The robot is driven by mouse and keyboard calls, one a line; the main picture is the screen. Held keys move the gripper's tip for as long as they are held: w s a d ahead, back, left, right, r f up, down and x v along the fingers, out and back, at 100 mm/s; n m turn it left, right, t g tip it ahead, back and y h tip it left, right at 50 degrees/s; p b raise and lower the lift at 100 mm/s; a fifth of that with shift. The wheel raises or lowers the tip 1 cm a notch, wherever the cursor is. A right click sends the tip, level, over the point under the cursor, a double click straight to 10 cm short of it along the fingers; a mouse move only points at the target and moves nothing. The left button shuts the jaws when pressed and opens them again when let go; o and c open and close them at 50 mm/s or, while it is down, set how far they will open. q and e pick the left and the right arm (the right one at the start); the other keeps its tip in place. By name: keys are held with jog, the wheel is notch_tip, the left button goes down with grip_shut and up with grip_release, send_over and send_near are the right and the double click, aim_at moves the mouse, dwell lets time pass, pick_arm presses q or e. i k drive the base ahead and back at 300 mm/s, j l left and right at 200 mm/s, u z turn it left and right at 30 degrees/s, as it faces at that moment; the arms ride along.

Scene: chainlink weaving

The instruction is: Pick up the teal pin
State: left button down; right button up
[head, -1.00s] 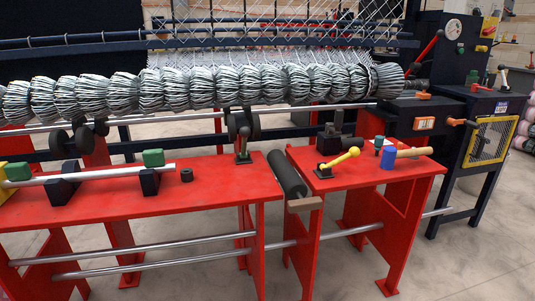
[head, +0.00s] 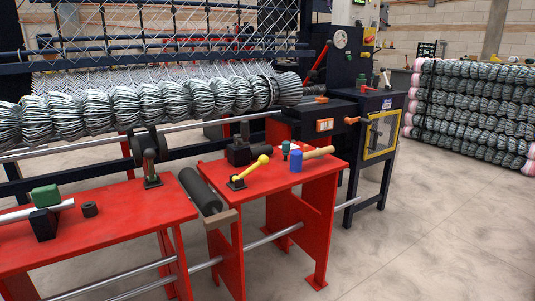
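A small teal pin (head: 285,147) stands on the right red table (head: 236,180), near its back edge. It is upright and small in the picture, so its shape is hard to make out. A blue cylinder (head: 295,165) stands just in front of it and to its right. A wooden handle (head: 319,153) lies to the right of the pin. Neither of my grippers is in view.
A yellow-handled lever (head: 252,170) is left of the pin, and a dark block (head: 240,153) is behind the lever. Rolled mesh is stacked (head: 475,110) at the right. Open floor lies front right.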

aim_at(286, 145)
jog(key=i+l, duration=0.15)
jog(key=l, duration=0.2)
jog(key=i+l+u, duration=0.15)
jog(key=l, duration=0.15)
jog(key=i+l, duration=0.15)
jog(key=l, duration=0.2)
jog(key=i+l+u, duration=0.1)
jog(key=l, duration=0.25)
jog(key=i+l+u, duration=0.1)
jog(key=l, duration=0.25)
jog(key=i+l, duration=0.15)
jog(key=l, duration=0.2)
jog(key=u, duration=0.05)
